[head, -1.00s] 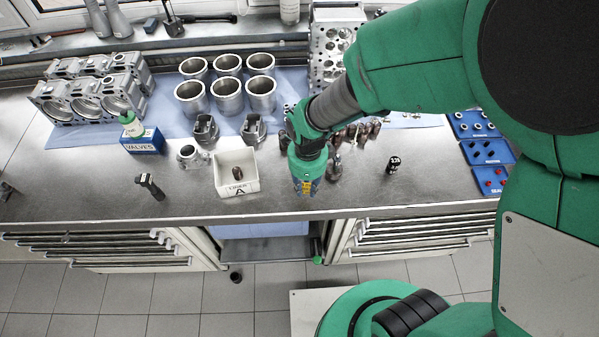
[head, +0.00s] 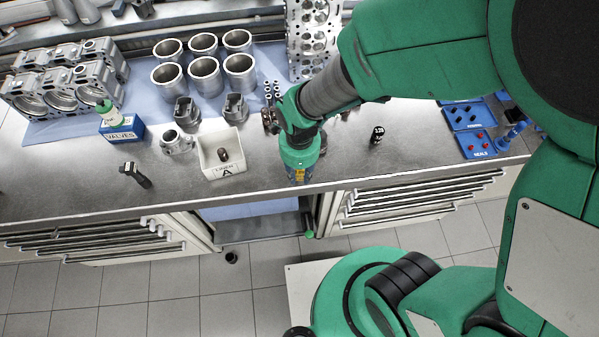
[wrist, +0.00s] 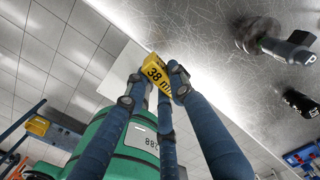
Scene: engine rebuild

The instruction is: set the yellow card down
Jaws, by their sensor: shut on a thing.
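The yellow card (wrist: 157,72) is gripped between the blue fingers of my gripper (wrist: 160,84) in the wrist view. Black print on it reads "38 m", with the rest hidden by a finger. In the head view my gripper (head: 299,177) points down at the bench's front edge, right of the white bin, and only a sliver of yellow shows between the fingers. In the wrist view the card overlaps the bench's front edge. I cannot tell its height above the bench top (head: 330,165).
The white bin (head: 209,160) marked A holds a brown part. Blue trays (head: 470,117) are at the right.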

